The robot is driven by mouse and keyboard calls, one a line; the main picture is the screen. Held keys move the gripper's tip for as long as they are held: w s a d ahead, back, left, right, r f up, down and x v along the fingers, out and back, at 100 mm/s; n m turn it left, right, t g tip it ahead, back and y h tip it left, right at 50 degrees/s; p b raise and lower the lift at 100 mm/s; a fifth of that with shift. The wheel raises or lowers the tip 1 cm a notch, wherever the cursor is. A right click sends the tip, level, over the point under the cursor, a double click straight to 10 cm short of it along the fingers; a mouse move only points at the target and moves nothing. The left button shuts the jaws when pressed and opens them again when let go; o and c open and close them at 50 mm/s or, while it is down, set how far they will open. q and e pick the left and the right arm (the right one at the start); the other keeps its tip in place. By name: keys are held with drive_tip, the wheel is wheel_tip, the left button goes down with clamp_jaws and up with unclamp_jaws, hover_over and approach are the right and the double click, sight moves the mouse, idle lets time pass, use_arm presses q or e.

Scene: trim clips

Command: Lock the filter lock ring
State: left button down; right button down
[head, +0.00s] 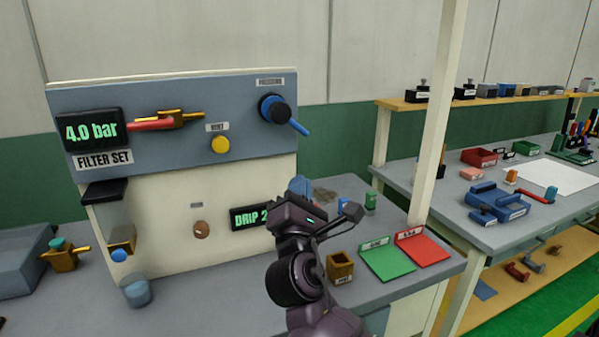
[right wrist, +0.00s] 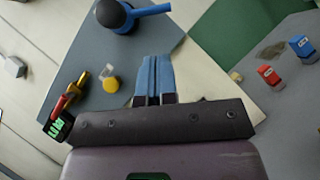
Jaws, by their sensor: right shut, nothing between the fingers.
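The filter set panel (head: 190,150) carries a 4.0 bar display. Below its left end hangs a filter with a black top (head: 104,192), a see-through bowl (head: 114,219) and a brass part with a blue knob (head: 118,256). I cannot make out a separate lock ring there, nor its state. My right gripper (head: 299,186) is right of the filter, in front of the panel's right side. In the right wrist view its blue fingers (right wrist: 153,78) are together and empty, apart from the black knob with the blue handle (right wrist: 116,15). My left gripper is not in view.
A red-handled brass valve (head: 165,120), a yellow vent knob (head: 220,144) and a black knob with a blue handle (head: 275,109) stick out of the panel. A cup (head: 137,291) stands below the filter. Green (head: 388,262) and red (head: 423,248) trays lie at right.

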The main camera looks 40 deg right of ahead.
sight(306, 134)
drive_tip(key=p+x, duration=0.1)
drive_tip(key=x, duration=1.1)
drive_tip(key=shift+w+d+r, duration=0.1)
drive_tip(key=shift+w+d, duration=0.1)
drive_tip(key=shift+d+r+n+t+p, duration=0.15)
drive_tip(key=shift+r+n+t+p, duration=0.2)
drive_tip(key=shift+n+p, duration=0.25)
drive_tip(key=shift+s+d+r+n+t+y+p, duration=0.15)
drive_tip(key=shift+d+r+n+t+y+p, duration=0.15)
drive_tip(key=shift+n, duration=0.2)
drive_tip(key=shift+s+n+p, duration=0.1)
drive_tip(key=shift+n+p, duration=0.2)
drive_tip(key=shift+n, duration=0.1)
drive_tip(key=shift+d+n+t+y, duration=0.15)
drive_tip(key=shift+n+t+y, duration=0.2)
drive_tip(key=shift+y, duration=0.15)
drive_tip(key=shift+f, duration=0.1)
